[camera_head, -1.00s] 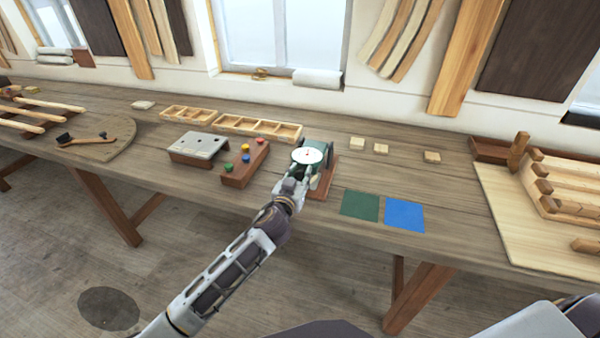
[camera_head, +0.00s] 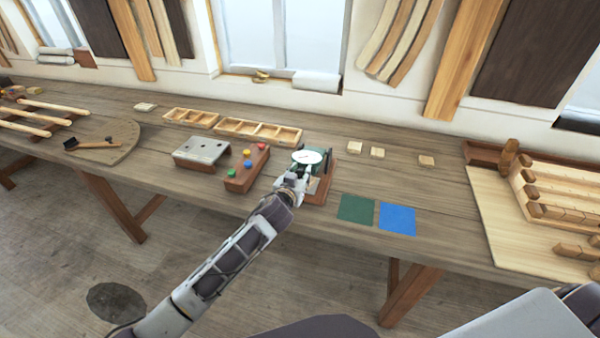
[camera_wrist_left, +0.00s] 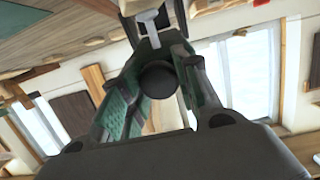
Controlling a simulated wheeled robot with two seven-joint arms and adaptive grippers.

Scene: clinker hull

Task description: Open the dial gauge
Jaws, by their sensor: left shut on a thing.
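The dial gauge has a round white dial face (camera_head: 307,157) above a dark green body, on a reddish-brown wooden base (camera_head: 326,187) near the middle of the bench. My left gripper (camera_head: 302,174) is at its near side, just below the dial, and hides part of the body. In the left wrist view a round black knob (camera_wrist_left: 157,78) sits between the fingers, with green parts around it. My left gripper is shut on part of the dial gauge; the exact contact is hard to see. My right gripper is out of view.
A wooden block with coloured knobs (camera_head: 246,168) and a grey-topped stand (camera_head: 202,149) are close on the left. A green square (camera_head: 356,209) and a blue square (camera_head: 397,218) lie to the right. Divided wooden trays (camera_head: 257,132) lie behind. Small wooden blocks (camera_head: 377,152) are at the back right.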

